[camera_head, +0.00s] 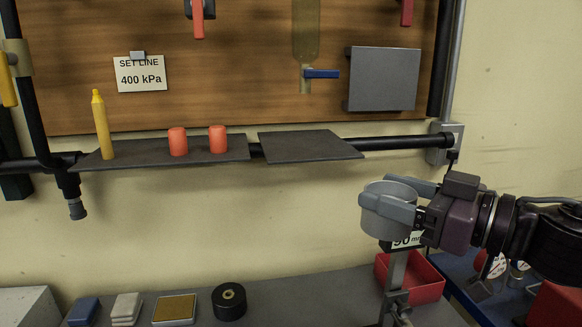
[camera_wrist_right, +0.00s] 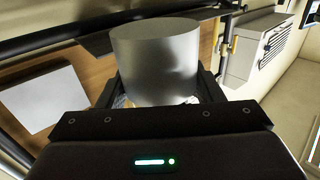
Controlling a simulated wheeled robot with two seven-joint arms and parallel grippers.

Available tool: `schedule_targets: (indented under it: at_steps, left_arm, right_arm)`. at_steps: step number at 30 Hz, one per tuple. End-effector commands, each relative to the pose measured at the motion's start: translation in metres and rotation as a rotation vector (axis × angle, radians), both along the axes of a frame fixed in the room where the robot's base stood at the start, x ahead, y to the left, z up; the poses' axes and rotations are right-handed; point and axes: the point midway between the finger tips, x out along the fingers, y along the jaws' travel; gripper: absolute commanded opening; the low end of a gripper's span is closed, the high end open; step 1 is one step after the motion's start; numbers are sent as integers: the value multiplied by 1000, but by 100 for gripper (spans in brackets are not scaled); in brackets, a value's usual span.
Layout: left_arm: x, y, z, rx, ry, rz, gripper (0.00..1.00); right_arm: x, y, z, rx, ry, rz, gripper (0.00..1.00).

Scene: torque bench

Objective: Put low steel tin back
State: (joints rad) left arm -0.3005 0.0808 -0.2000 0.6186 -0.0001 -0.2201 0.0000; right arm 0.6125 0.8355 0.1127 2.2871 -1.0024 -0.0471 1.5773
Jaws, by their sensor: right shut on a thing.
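The low steel tin (camera_head: 384,222) is a short grey metal cylinder, held in the air in front of the wall at the right of the head view. My right gripper (camera_head: 388,200) is shut on it, with one finger on either side. The tin also shows large between the fingers in the right wrist view (camera_wrist_right: 155,62). The tin looks roughly upright and is clear of the shelves and the bench. The right dark shelf plate (camera_head: 305,146) is bare and lies up and to the left of the tin. My left gripper does not show.
The left shelf plate (camera_head: 220,152) bears a yellow bottle (camera_head: 102,127) and two orange cylinders (camera_head: 178,142). Below the tin are a post with a "90" sign (camera_head: 397,270) and a red bin (camera_head: 428,284). A black roll (camera_head: 229,302) and several blocks lie on the bench.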

Motion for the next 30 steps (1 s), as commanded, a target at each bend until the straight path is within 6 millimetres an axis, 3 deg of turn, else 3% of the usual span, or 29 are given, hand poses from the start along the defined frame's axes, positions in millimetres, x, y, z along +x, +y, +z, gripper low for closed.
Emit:
schedule_targets:
  at_steps: [5,14,22,30]
  left_arm:
    - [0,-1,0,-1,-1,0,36]
    - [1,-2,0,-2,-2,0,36]
    - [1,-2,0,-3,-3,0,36]
    - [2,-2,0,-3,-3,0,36]
  right_arm:
    - [10,8,-50,-3,12,-91,30]
    - [14,2,-124,2,15,-301,30]
    - [3,-13,-190,4,20,-486,30]
    - [-22,-34,-256,1,13,-662,30]
